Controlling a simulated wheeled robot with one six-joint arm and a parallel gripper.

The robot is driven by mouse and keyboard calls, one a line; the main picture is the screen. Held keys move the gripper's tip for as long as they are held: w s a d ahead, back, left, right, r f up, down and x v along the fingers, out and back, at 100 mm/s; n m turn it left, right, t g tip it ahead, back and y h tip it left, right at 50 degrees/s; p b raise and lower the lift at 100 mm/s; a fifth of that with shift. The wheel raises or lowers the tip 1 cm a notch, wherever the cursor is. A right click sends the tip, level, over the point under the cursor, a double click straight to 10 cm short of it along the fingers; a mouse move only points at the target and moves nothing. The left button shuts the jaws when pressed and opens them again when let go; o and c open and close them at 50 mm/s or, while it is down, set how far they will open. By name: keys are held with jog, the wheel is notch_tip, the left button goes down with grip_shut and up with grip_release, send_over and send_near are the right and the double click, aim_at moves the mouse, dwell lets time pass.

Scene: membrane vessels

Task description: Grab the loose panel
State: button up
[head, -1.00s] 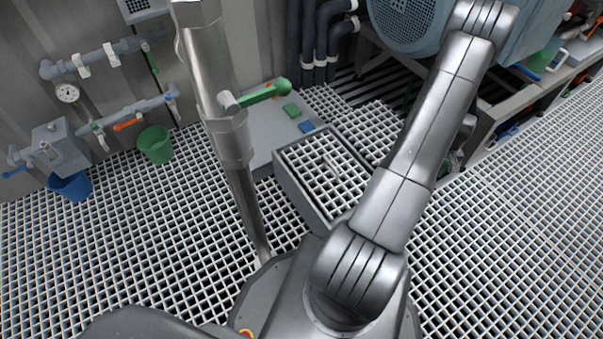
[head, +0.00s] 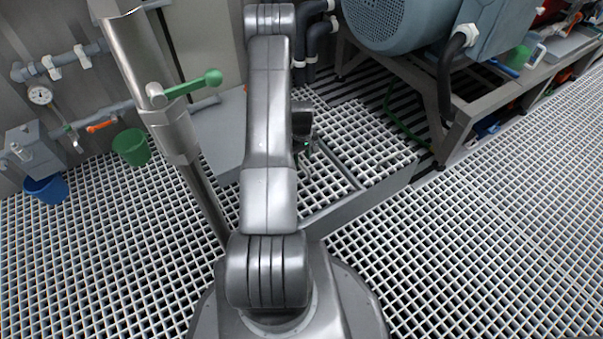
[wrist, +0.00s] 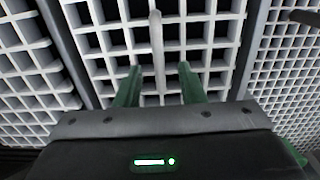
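The loose panel (head: 318,189) is a pale square grating in a grey frame, set in the raised step. My arm hides its left part in the head view. In the wrist view the panel (wrist: 105,42) fills the middle, with grey frame bars at both sides. A slim pale handle bar (wrist: 157,45) stands out from the panel. My gripper (wrist: 160,72) has two green fingers, apart and open, with the handle bar lined up between them; I see no finger touching it. In the head view my gripper (head: 306,148) is a small dark shape over the panel, partly hidden by the arm.
More grating (head: 375,140) lies right of the panel. A metal post with a green valve lever (head: 195,88) stands to the left. A blue-grey motor (head: 385,22) on a frame is at the back right. Green (head: 131,147) and blue (head: 46,188) buckets stand left. Floor at right is clear.

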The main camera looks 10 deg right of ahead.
aim_at(302, 163)
notch_tip(302, 163, down, 5)
jog(key=shift+w+f+b, duration=0.1)
jog(key=shift+b, duration=1)
grip_shut()
dwell(0.5)
